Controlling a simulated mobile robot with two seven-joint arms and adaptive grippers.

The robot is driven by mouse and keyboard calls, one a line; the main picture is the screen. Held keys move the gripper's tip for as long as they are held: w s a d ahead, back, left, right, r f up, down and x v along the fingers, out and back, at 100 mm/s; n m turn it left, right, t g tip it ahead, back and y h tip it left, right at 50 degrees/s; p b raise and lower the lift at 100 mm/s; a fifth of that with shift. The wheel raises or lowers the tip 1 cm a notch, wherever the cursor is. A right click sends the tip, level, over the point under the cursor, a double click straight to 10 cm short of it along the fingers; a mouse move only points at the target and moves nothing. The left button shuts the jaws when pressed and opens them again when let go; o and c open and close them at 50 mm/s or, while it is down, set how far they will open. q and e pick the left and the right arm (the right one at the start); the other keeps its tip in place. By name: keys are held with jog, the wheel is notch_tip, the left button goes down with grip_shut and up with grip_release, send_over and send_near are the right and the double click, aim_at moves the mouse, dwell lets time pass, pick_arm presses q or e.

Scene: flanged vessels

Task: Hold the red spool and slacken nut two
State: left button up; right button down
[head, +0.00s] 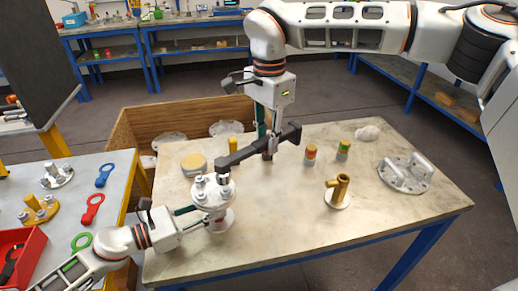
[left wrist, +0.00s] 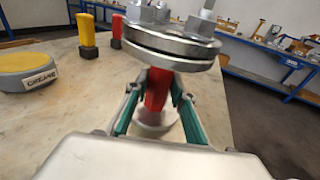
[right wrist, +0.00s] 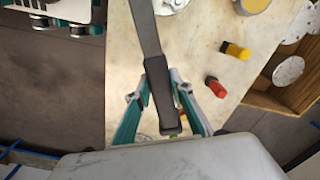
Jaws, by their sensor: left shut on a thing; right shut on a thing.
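The red spool stands on the middle table with a bolted steel flange (head: 213,192) on top. Its red neck (left wrist: 157,90) shows in the left wrist view, between the fingers of my left gripper (left wrist: 155,108), which is shut on it. Several nuts and bolts (head: 200,181) stand on the flange; I cannot tell which is nut two. My right gripper (right wrist: 163,103) is shut on the handle of a dark grey wrench (head: 250,151), also in the right wrist view (right wrist: 146,30). The wrench's far end is at a nut on the flange's right side; whether it is seated is unclear.
A grease tin (head: 194,163) and a yellow marker (head: 233,143) stand behind the spool. A wooden crate (head: 170,122) is behind; the table's front middle is clear.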

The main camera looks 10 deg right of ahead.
dwell(0.3)
pick_arm(q)
jog(key=o, duration=1.1)
jog(key=shift+c, duration=0.2)
jog(key=shift+a, duration=0.1)
jog(key=v, duration=1.2)
